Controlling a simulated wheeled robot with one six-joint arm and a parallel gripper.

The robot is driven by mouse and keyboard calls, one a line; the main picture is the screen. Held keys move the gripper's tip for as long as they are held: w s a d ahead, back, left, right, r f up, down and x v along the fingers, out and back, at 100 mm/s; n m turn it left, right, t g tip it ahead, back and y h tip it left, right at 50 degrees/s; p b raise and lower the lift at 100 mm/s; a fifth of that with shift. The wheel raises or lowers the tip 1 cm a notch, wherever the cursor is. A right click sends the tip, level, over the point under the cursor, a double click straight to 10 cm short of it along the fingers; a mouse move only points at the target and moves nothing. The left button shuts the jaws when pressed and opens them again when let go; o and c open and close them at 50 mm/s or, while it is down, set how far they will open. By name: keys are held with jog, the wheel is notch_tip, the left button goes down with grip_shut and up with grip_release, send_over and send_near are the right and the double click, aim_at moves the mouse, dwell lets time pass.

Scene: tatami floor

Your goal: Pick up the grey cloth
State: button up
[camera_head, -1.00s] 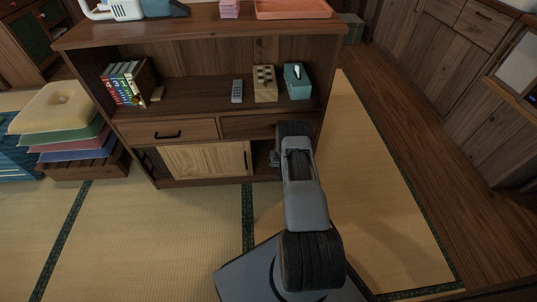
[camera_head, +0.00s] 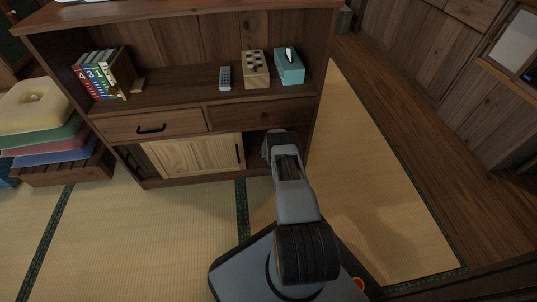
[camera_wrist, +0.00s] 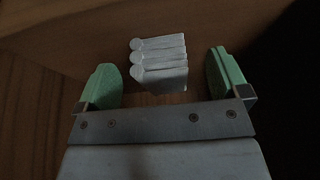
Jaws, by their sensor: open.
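A pale grey bundle (camera_wrist: 160,62), which looks like folded or rolled cloth with rounded ends at its left, shows in the wrist view inside a dim wooden compartment. My gripper (camera_wrist: 163,80) has its two green fingers spread wide, one to the left and one to the right of the bundle. The bundle lies ahead between them, and I see gaps on both sides. In the head view my arm reaches into the lower right opening of the wooden cabinet (camera_head: 215,118). The fingers and the cloth are hidden there.
A drawer (camera_head: 258,113) sits above the opening. The shelf holds books (camera_head: 98,76), a remote (camera_head: 225,77), a wooden block (camera_head: 255,68) and a teal tissue box (camera_head: 289,66). Stacked cushions (camera_head: 38,115) stand at left.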

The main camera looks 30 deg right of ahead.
jog(key=shift+b+x, duration=0.6)
jog(key=shift+x, duration=0.6)
jog(key=c, duration=1.1)
jog(key=shift+r, duration=0.1)
